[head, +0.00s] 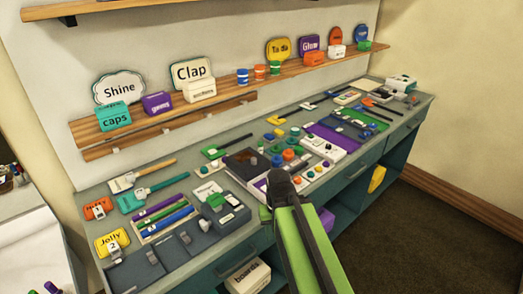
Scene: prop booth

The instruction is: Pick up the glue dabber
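I cannot tell for sure which item is the glue dabber; several small tools lie on the long grey-green workbench (105,222). A wide white brush with a wooden handle (142,175) and a teal brush (152,192) lie at its left part. A dark-handled tool on a green piece (226,146) lies farther back. My gripper (279,179) is a dark shape at the end of my green arm, in front of the bench's middle. Its fingers cannot be made out, and it hides part of the bench's front edge. Nothing held shows.
Pens in a tray (150,232), a dark box (240,166), white panels with coloured knobs (305,165) and a purple mat (327,138) crowd the bench. Shelves with signs and tubs hang behind. Below are open bays with a boards box (248,277). Floor at right is clear.

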